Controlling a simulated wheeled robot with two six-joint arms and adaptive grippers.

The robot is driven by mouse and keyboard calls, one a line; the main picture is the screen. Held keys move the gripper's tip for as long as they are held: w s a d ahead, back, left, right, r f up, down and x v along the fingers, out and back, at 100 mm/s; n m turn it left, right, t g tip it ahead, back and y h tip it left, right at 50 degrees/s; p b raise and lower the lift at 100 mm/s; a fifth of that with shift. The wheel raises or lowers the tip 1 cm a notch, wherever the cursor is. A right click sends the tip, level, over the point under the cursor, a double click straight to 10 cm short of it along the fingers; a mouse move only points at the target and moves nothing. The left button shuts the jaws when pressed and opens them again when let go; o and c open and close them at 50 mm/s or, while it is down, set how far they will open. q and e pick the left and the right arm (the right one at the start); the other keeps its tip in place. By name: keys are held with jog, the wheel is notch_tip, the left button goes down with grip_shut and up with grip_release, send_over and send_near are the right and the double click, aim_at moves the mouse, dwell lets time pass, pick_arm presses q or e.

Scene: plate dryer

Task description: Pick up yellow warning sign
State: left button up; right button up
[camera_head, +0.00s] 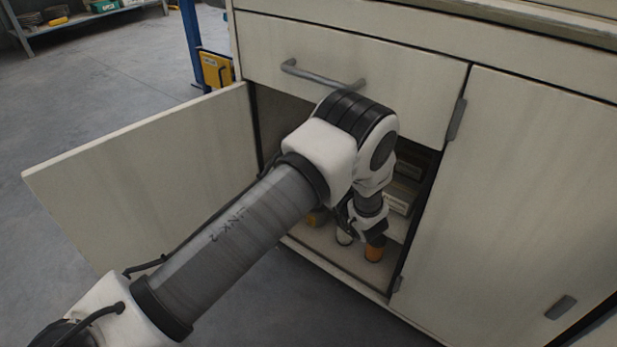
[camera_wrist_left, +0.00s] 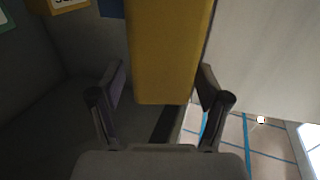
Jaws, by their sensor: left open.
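In the left wrist view, a tall plain yellow object (camera_wrist_left: 168,50), likely the yellow warning sign, stands between the two spread fingers of my left gripper (camera_wrist_left: 160,88). The fingers are open, with a visible gap on each side of it. No marking shows on its face. My right gripper is not in view.
The open cabinet door (camera_head: 150,185) stands at the left, and a drawer with a handle (camera_head: 320,76) is above the opening. A yellow box (camera_head: 215,70) hangs outside by a blue post.

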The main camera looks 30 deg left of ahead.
pick_arm(q)
jog(key=b+x, duration=0.1)
jog(key=x, duration=0.2)
jog(key=shift+f, duration=0.1)
jog(key=shift+w+a, duration=0.1)
jog(key=shift+a, duration=0.15)
jog(key=shift+c, duration=0.4)
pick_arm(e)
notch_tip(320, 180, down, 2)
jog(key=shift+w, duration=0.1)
pick_arm(q)
jog(key=c, duration=1.2)
jog(key=shift+c, duration=0.2)
jog(key=shift+r, duration=0.3)
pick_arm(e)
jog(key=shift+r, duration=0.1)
